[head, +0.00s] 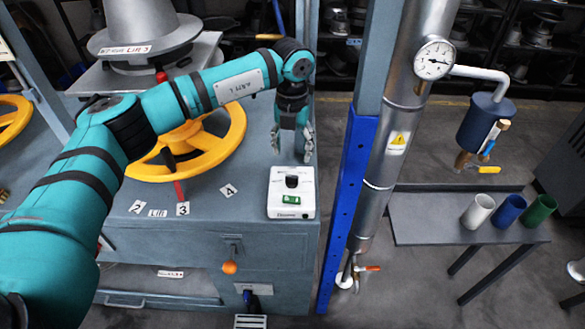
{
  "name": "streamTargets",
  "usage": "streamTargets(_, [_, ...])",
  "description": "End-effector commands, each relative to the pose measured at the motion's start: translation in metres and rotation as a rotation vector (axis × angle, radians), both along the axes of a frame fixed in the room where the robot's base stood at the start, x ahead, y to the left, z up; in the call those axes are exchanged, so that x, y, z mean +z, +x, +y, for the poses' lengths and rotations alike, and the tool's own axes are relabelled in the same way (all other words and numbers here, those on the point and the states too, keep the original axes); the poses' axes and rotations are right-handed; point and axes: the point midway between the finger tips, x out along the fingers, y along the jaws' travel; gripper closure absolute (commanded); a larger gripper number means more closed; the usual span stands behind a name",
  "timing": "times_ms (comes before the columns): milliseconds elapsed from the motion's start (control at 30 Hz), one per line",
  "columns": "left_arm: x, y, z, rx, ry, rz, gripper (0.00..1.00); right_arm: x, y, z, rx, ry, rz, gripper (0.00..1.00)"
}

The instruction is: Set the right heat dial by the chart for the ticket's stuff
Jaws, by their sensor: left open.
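A white dial box (291,205) stands on the right front corner of the blue-grey press bench. It carries a black knob (291,181) and a small green display (291,199) too small to read. My left gripper (292,149) points down just behind the knob, with its fingers apart and nothing between them. It appears clear of the knob. No chart or ticket can be made out for sure; a printed plate (250,321) is cut off at the bottom edge. My right gripper is not in view.
A yellow handwheel (195,172) is behind my left arm, below a grey hat block (145,28). A blue post (350,195) and a steel pipe (383,150) with a gauge (434,60) stand right of the bench. White, blue and green cups (508,210) sit on a side table.

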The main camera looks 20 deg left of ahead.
Motion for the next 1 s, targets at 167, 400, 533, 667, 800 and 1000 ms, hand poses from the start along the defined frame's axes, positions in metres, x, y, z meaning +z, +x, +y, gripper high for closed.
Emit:
streamTargets(167, [-0.038, -0.001, 0.0, 0.001, 0.001, 0.004, 0.44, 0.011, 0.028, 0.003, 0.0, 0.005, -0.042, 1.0])
streamTargets(400, [-0.076, 0.0, -0.001, 0.0, -0.001, 0.002, 0.44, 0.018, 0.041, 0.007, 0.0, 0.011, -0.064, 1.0])
streamTargets(533, [-0.085, 0.0, -0.001, 0.0, -0.001, 0.001, 0.44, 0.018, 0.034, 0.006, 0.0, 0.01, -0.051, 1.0])
streamTargets(667, [-0.088, 0.0, 0.0, 0.0, -0.001, -0.001, 0.44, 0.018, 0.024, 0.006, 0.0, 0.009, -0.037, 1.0])
streamTargets(800, [-0.088, 0.0, 0.0, -0.001, -0.001, -0.001, 0.44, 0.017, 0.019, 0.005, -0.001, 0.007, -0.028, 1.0])
streamTargets(1000, [-0.088, 0.0, 0.0, -0.001, -0.001, 0.0, 0.64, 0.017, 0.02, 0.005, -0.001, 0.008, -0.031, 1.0])
